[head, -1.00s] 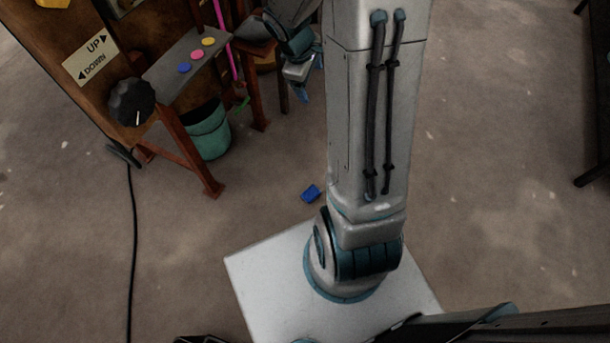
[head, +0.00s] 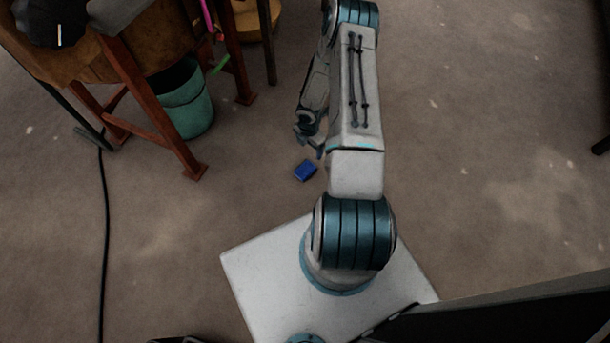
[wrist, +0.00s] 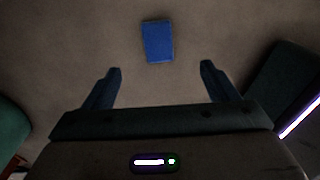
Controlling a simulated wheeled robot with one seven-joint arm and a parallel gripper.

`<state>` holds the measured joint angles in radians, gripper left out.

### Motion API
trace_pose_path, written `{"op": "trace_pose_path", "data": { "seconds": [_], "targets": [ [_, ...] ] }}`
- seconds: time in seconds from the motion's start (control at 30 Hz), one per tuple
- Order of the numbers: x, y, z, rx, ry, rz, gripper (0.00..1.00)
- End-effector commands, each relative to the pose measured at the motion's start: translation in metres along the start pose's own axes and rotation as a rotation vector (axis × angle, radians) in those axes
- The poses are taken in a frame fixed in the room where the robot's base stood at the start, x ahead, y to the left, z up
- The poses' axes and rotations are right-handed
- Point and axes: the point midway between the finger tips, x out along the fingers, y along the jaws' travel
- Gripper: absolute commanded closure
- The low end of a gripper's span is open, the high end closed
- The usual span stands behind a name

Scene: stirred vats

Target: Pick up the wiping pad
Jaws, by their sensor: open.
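The wiping pad (head: 305,171) is a small blue block lying on the floor, just in front of my base in the head view. In the wrist view the pad (wrist: 158,41) lies beyond the fingertips, roughly midway between them and a little to the left. My gripper (wrist: 160,70) is open and empty, with a finger on each side and bare floor between. In the head view my gripper (head: 311,144) hangs close above and beside the pad, partly hidden by my arm. The pad is apart from the fingers.
A teal bucket (head: 188,104) stands on the floor at the left, behind the red-brown legs of a wooden stand (head: 153,130). A black cable (head: 104,230) runs along the floor at the left. The floor around the pad is clear.

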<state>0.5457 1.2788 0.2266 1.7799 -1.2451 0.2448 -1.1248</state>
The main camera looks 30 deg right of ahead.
Motion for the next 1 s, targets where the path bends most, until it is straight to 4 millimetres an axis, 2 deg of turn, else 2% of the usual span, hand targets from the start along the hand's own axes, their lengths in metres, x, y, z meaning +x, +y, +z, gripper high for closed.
{"op": "trace_pose_path", "data": {
  "seconds": [0.03, 0.17, 0.5, 0.83, 1.0],
  "targets": [
    [0.012, -0.002, -0.003, -0.015, 0.01, 0.001, 0.2],
    [0.03, -0.003, -0.006, -0.033, 0.019, 0.003, 0.2],
    [0.093, -0.003, -0.007, -0.031, 0.019, 0.004, 0.2],
    [0.113, -0.001, -0.01, -0.032, 0.018, 0.004, 0.2],
    [0.136, 0.004, -0.017, -0.032, 0.019, 0.004, 0.2]
  ]
}}
